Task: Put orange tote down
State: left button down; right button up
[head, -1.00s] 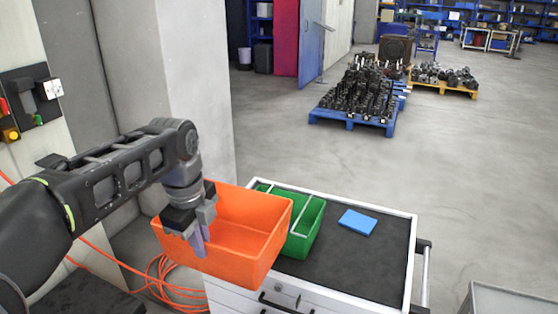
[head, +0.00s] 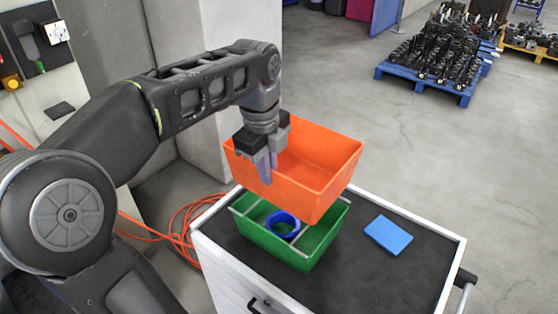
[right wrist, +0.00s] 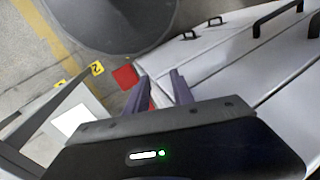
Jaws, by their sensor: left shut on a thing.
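The orange tote (head: 325,185) hangs in the air above the cabinet, in the head view. My left gripper (head: 266,170) is shut on the tote's near-left wall, with one finger showing outside it. The tote looks empty where I see into it. Below it, a green tote (head: 268,243) stands on the cabinet top, partly hidden by the orange one. My right gripper (right wrist: 164,90) shows in the right wrist view, its fingers apart with nothing seen held between them, beside the cabinet's drawer front.
The cabinet (head: 370,290) has a dark top with a raised light rim. A blue ring (head: 283,224) lies in the green tote. A flat blue block (head: 388,235) lies to the right. The dark top around the block is bare. Orange cables (head: 180,225) lie on the floor.

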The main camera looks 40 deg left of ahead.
aim_at(268, 199)
pick_arm(q)
jog(key=shift+s+f, duration=0.1)
jog(key=shift+f, duration=0.05)
notch_tip(268, 199, down, 6)
jog(key=b, duration=0.4)
jog(key=shift+f, duration=0.15)
jog(key=shift+f+b, duration=0.45)
jog(key=shift+f, duration=0.15)
dwell(0.7)
jog(key=c, duration=1.5)
grip_release()
jog(key=shift+s+f, duration=0.1)
